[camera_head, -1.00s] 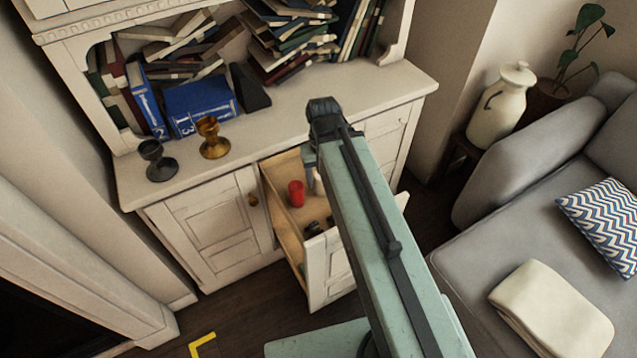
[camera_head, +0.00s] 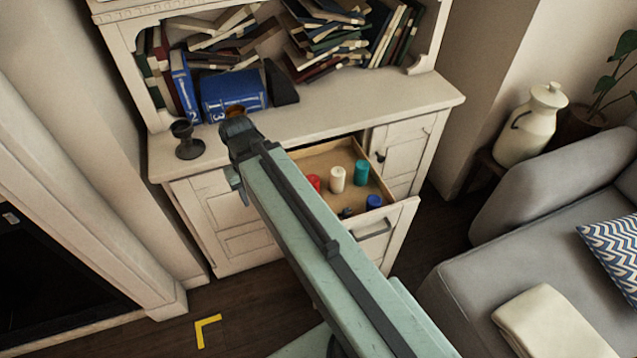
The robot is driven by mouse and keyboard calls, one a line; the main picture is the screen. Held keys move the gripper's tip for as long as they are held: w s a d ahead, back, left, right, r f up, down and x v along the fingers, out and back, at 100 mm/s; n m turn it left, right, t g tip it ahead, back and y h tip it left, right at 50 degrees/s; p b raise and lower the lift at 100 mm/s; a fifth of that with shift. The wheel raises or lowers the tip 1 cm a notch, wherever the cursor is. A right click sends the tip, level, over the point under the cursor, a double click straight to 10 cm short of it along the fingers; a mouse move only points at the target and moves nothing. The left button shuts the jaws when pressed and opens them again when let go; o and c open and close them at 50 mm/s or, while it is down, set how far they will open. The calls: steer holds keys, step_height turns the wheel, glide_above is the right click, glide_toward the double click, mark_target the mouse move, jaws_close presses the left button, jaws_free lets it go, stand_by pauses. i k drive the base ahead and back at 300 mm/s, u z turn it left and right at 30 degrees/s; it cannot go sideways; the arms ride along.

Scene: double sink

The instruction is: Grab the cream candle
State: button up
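The cream candle (camera_head: 337,179) stands upright in the open drawer (camera_head: 402,212) of the white cabinet. It is between a red candle (camera_head: 314,182) on its left and a teal candle (camera_head: 361,172) on its right. My arm reaches from the bottom of the view up to the left of the drawer. My gripper (camera_head: 238,186) hangs from the arm's far end, in front of the cabinet door and left of the candles, apart from them. It is mostly hidden by the arm, and its opening does not show.
A blue candle (camera_head: 374,202) and a dark object (camera_head: 346,213) are near the drawer's front. A dark goblet (camera_head: 187,141) stands on the cabinet top (camera_head: 350,104); a brass goblet (camera_head: 234,110) is partly hidden behind my arm. A grey sofa (camera_head: 500,270) is at the right.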

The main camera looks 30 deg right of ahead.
mark_target(337, 173)
steer(key=u, duration=0.15)
steer(key=k, duration=0.65)
steer(key=u, duration=1.25)
steer(key=i, duration=0.5)
steer(key=z, duration=0.05)
